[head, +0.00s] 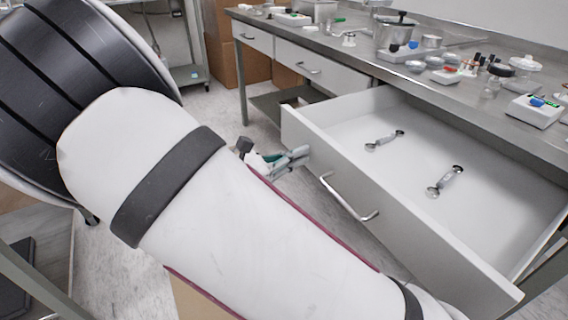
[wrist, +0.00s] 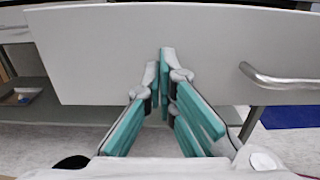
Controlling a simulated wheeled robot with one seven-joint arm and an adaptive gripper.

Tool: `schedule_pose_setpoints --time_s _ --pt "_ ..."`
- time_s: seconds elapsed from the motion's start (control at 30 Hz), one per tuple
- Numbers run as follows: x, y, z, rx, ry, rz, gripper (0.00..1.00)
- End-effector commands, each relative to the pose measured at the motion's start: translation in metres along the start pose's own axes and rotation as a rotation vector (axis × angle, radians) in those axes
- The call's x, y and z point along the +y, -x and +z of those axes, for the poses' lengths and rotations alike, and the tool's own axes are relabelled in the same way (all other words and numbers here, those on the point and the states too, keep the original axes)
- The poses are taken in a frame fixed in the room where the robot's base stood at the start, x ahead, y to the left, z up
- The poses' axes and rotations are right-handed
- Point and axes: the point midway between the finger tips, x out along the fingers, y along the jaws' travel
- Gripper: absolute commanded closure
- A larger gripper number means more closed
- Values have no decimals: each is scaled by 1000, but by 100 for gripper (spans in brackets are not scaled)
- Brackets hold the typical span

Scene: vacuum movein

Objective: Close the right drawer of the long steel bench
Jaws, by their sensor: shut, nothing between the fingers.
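The right drawer (head: 345,195) of the long steel bench (head: 440,60) is pulled far out, with two metal wrenches inside. Its white front (wrist: 110,50) fills the upper wrist view, with the bar handle (wrist: 285,78) at the right. The handle (head: 348,198) also shows in the head view. My gripper (head: 303,157) is shut and empty, its tips at the drawer front, left of the handle. In the wrist view my gripper (wrist: 160,60) has its fingertips together against or very close to the front; I cannot tell if they touch.
Two more drawers (head: 310,68) to the left are shut. Cardboard boxes (head: 238,65) stand on the floor behind. Another metal table (head: 35,265) is at the lower left.

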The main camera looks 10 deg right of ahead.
Motion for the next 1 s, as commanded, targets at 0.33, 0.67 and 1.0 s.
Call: schedule_pose_setpoints --time_s 0.33,0.67,1.0 --pt "0 -2 0 0 0 0 100" --pt "-1 -23 2 -1 3 -4 100" --pt "-2 -104 3 -1 4 -7 100"
